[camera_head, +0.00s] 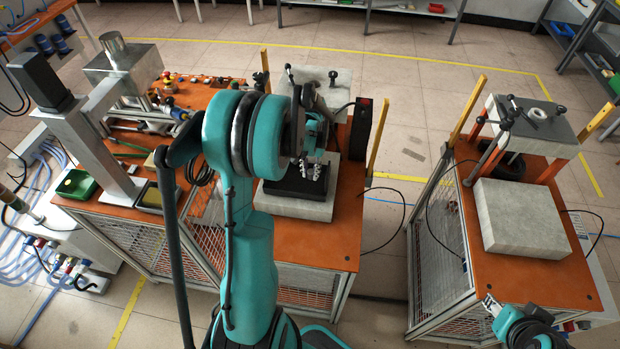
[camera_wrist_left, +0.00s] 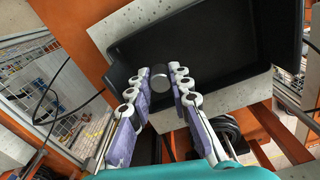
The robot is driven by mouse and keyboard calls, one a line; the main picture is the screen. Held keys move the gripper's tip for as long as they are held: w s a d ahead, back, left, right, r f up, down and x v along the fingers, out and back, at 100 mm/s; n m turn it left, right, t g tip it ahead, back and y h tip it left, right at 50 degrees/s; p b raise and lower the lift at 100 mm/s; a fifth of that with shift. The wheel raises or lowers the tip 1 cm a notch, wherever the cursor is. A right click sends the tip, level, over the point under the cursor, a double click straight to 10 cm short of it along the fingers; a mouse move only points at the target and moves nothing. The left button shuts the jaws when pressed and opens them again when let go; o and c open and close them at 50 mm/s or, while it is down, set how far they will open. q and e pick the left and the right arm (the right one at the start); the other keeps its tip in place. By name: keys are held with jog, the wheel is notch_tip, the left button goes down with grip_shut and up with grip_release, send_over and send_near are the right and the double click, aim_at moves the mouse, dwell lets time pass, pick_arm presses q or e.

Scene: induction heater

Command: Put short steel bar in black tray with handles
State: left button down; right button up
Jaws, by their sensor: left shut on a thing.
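The black tray (camera_head: 290,186) lies on a pale stone-like block on the orange bench in the head view. In the left wrist view the tray (camera_wrist_left: 215,45) fills the upper middle, and its floor looks empty. My left gripper (camera_head: 314,172) is down over the tray's right part. In the left wrist view its fingers (camera_wrist_left: 160,82) are shut on the short steel bar (camera_wrist_left: 160,78), a dark cylinder with a grey end face. The bar shows against the tray's near side; its height above the tray is unclear. My right arm shows at the lower right, its fingertips unclear.
A pale block (camera_head: 322,206) supports the tray. A black upright box (camera_head: 361,128) and a yellow post (camera_head: 378,140) stand to its right. A clamp fixture is behind it. Another bench with a grey block (camera_head: 525,216) stands right, across a gap.

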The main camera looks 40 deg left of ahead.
aim_at(310, 184)
pick_arm(q)
jog(key=shift+w+a+f, duration=0.35)
jog(key=shift+w+f, duration=0.05)
jog(key=shift+w, duration=0.05)
notch_tip(310, 184, down, 3)
jog(key=shift+f+b, duration=0.15)
jog(key=shift+b, duration=0.3)
jog(key=shift+f, duration=0.3)
jog(key=shift+f, duration=0.15)
jog(key=c, duration=1.4)
grip_release()
